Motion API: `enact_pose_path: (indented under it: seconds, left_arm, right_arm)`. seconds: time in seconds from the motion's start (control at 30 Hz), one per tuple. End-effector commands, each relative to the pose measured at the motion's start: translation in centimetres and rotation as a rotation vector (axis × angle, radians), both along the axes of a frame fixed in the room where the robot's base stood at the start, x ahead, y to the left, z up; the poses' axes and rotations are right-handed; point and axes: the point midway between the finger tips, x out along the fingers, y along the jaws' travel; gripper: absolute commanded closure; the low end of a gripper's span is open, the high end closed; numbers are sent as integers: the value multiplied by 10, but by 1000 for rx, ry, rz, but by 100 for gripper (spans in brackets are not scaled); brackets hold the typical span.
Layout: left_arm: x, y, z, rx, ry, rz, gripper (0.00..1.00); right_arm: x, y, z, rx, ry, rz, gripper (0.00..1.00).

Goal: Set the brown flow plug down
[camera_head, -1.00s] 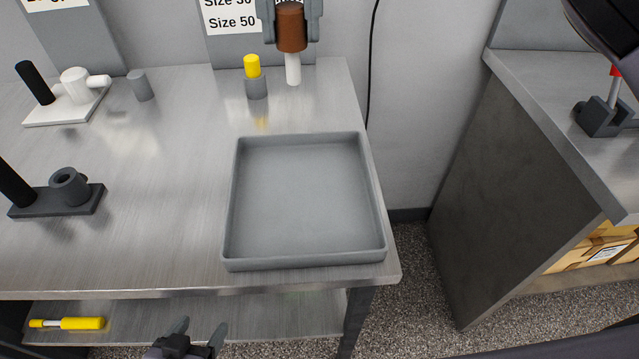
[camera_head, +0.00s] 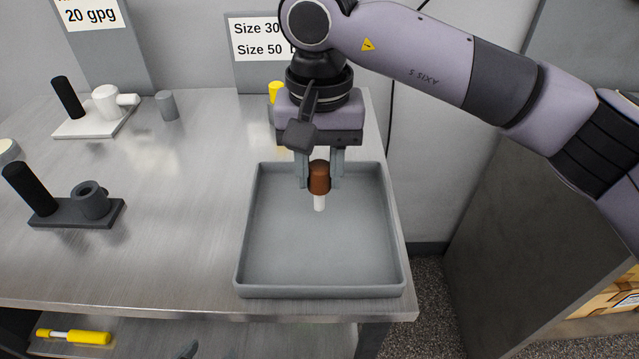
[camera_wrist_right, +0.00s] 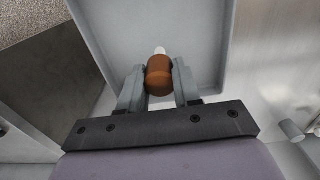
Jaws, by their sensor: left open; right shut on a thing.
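The brown flow plug (camera_head: 319,178) has a brown head and a white stem pointing down. My right gripper (camera_head: 321,172) is shut on its brown head, over the back half of the grey tray (camera_head: 252,235). The plug is upright; whether the stem tip touches the tray floor, I cannot tell. The right wrist view shows the plug (camera_wrist_right: 159,76) between the two fingers of my right gripper (camera_wrist_right: 160,75), with the tray (camera_wrist_right: 112,25) beyond.
A yellow-topped plug (camera_head: 275,90) stands behind my right wrist, partly hidden. A grey cylinder (camera_head: 167,105), a white fixture (camera_head: 98,110) and a dark fixture (camera_head: 70,210) stand left on the metal table (camera_head: 180,240). A yellow tool (camera_head: 75,336) lies on the lower shelf. The tray is otherwise empty.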

Motion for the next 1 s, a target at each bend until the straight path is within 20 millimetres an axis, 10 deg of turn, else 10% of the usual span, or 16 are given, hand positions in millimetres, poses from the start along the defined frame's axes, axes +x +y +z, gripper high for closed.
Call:
enact_pose_path:
  seconds: [0.6, 0.63, 0.7, 1.0]
  left_arm:
    - [0, 0, -2, 0, 0, 0, 29]
    - [0, 0, -2, 0, 0, 0, 29]
    - [0, 0, -1, 0, 0, 0, 29]
    - [0, 0, 0, 0, 0, 0, 29]
  right_arm:
    - [0, 0, -40, -1, 0, 0, 97]
    - [0, 0, -39, 0, 0, 0, 64]
    - [0, 0, -38, 0, 1, 0, 42]
    - [0, 0, -38, 0, 1, 0, 42]
